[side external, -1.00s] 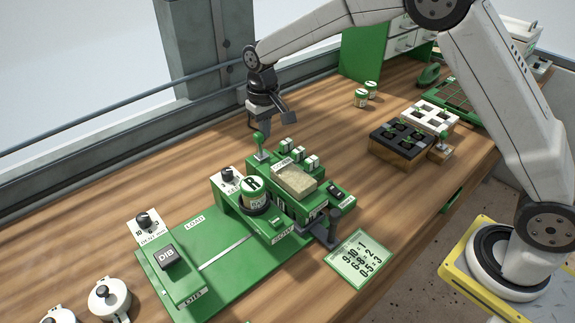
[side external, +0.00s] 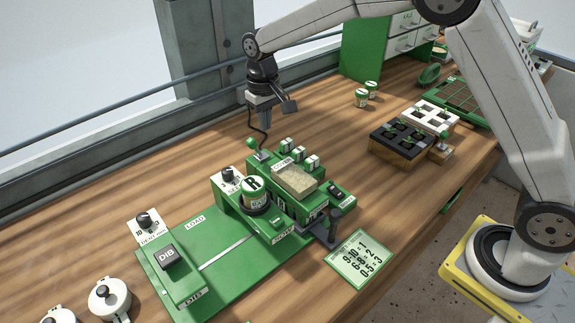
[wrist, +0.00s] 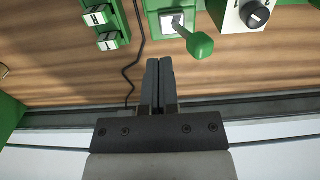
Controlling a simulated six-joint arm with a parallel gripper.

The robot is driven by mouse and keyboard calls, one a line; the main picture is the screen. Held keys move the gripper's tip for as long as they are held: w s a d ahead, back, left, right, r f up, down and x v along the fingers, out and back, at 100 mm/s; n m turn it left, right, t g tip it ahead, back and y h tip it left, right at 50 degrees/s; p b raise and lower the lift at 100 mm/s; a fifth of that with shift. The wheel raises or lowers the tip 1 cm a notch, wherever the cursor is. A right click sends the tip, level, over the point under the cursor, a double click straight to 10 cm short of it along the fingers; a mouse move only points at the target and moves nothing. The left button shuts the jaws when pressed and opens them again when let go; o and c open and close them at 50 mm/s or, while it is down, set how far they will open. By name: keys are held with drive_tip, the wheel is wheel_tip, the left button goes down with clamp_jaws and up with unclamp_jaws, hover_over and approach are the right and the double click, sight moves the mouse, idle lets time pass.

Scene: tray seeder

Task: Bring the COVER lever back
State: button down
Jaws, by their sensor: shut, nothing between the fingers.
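The COVER lever (side external: 251,144) has a green knob on a short metal stem, at the back-left end of the green COVER unit (side external: 330,203). It leans to the left in the side view. In the wrist view the lever knob (wrist: 200,45) tilts away from its light plate toward the lower right. My gripper (side external: 265,125) is shut and empty, pointing down just above and behind the lever. In the wrist view my gripper (wrist: 160,62) has its fingers together, left of the knob with a visible gap.
A dial (side external: 227,174) and a round canister (side external: 254,190) marked R stand just in front of the lever. Several white-topped switches (side external: 298,152) sit to its right. A dark cable (wrist: 130,75) runs beside the unit. The wood behind is clear.

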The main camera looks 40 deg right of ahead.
drive_tip(key=shift+d+r, duration=0.2)
drive_tip(key=shift+r, duration=0.65)
drive_tip(key=shift+d+r, duration=0.15)
drive_tip(key=shift+r, duration=0.65)
drive_tip(key=shift+s, duration=0.1)
drive_tip(key=s+d+f+t, duration=0.1)
drive_tip(key=s+d+f, duration=0.1)
drive_tip(key=s, duration=0.6)
drive_tip(key=s+d+f, duration=0.2)
drive_tip(key=s+d, duration=0.1)
drive_tip(key=s, duration=0.5)
drive_tip(key=s+d+f+t, duration=0.1)
drive_tip(key=s+d+f, duration=0.1)
drive_tip(key=s, duration=0.6)
drive_tip(key=shift+d+f+t, duration=0.3)
drive_tip(key=shift+d+f, duration=0.05)
